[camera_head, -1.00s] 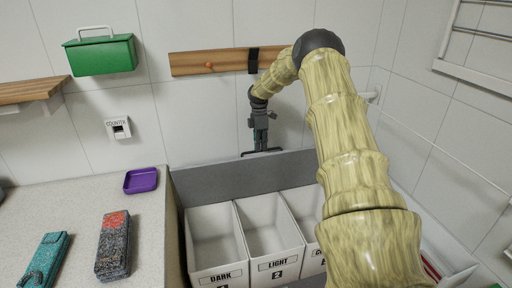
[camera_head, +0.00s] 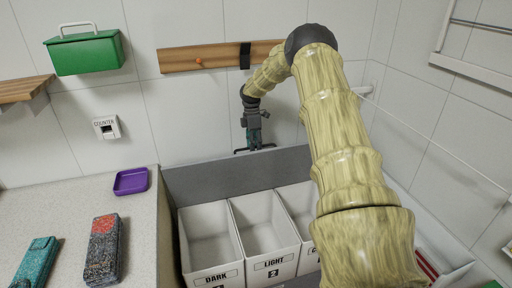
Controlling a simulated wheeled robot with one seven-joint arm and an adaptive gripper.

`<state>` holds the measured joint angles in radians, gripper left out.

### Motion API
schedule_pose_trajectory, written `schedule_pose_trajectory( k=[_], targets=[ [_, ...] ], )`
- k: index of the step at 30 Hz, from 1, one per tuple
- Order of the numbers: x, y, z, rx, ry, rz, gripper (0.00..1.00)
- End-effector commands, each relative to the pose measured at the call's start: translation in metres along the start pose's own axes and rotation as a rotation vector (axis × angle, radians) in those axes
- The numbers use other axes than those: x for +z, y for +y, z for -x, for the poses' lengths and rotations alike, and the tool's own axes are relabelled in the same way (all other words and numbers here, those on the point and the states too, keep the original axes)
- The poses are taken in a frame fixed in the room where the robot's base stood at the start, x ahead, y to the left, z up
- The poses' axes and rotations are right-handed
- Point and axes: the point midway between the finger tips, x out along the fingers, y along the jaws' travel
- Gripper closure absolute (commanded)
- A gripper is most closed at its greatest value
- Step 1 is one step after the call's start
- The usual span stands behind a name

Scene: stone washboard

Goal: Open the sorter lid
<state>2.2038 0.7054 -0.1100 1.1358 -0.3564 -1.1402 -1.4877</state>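The sorter holds white bins, labelled DARK (camera_head: 210,236) and LIGHT (camera_head: 264,232), with a third one partly behind my arm. The bins are uncovered and look empty. The grey sorter lid (camera_head: 215,178) stands raised behind them, near the tiled wall. A dark bar-like handle (camera_head: 240,151) shows at its top edge. My gripper (camera_head: 254,143) points down at this handle from above. It is small and dark in the view, so I cannot tell whether its fingers are closed on the handle. My arm hides the right part of the sorter.
A speckled counter (camera_head: 60,208) on the left carries a purple tray (camera_head: 131,181), a dark-and-red block (camera_head: 103,250) and a teal object (camera_head: 37,262). A green box (camera_head: 86,54) and a wooden rail (camera_head: 218,57) are on the wall. A rack (camera_head: 470,68) hangs at right.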

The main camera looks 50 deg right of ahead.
Motion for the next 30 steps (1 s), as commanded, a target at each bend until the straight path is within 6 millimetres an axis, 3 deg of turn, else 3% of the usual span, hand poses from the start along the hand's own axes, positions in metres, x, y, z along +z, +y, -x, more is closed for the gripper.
schedule_pose_trajectory(
  k=[16, 30],
  targets=[
    [0.011, -0.01, 0.074, -0.003, 0.011, -0.001, 0.68],
    [0.014, -0.012, 0.089, -0.004, 0.013, 0.0, 0.68]
  ],
)
